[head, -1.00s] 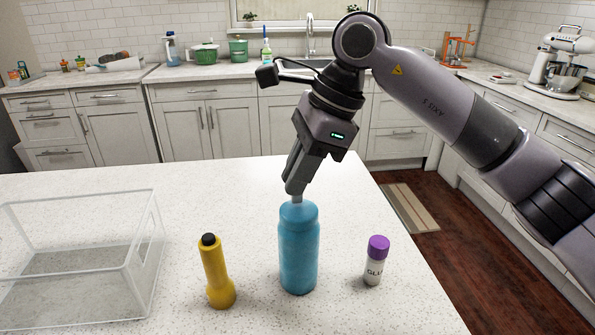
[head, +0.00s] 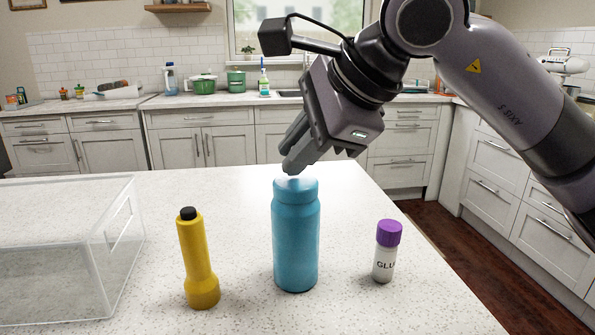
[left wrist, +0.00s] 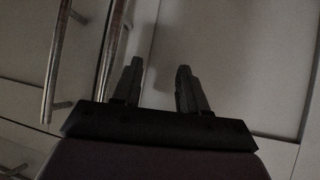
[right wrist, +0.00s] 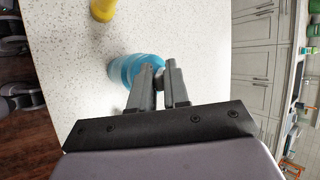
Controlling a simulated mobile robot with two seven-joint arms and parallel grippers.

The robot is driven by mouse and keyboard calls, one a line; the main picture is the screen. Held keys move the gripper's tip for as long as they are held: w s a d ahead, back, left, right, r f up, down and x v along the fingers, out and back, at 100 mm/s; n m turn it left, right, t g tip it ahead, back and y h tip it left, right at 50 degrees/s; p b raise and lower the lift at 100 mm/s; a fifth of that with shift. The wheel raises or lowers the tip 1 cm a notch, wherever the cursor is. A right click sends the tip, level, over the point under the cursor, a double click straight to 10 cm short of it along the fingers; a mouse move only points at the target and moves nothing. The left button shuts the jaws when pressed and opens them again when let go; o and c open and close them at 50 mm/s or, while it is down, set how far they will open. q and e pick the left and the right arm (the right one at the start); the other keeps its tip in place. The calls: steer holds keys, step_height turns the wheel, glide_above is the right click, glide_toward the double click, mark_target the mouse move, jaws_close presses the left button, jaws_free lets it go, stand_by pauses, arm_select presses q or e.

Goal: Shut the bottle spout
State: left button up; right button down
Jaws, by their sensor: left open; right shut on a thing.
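A blue bottle (head: 296,240) stands upright on the white speckled counter. How far the spout is tipped I cannot tell. My left gripper (left wrist: 158,72) shows only in the left wrist view, open and empty before grey cabinet fronts.
A yellow flashlight (head: 197,262) stands left of the bottle. A purple-capped glue bottle (head: 386,262) stands to its right. A clear bin (head: 122,215) is at the counter's left. The counter (head: 240,295) between these is bare.

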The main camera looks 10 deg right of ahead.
steer(key=shift+s+f+t+b, duration=0.15)
steer(key=shift+t+b, duration=0.15)
steer(key=shift+b, duration=0.35)
steer(key=c, duration=1.2)
jaws_free()
steer(key=shift+o, duration=0.2)
steer(key=v, duration=0.7)
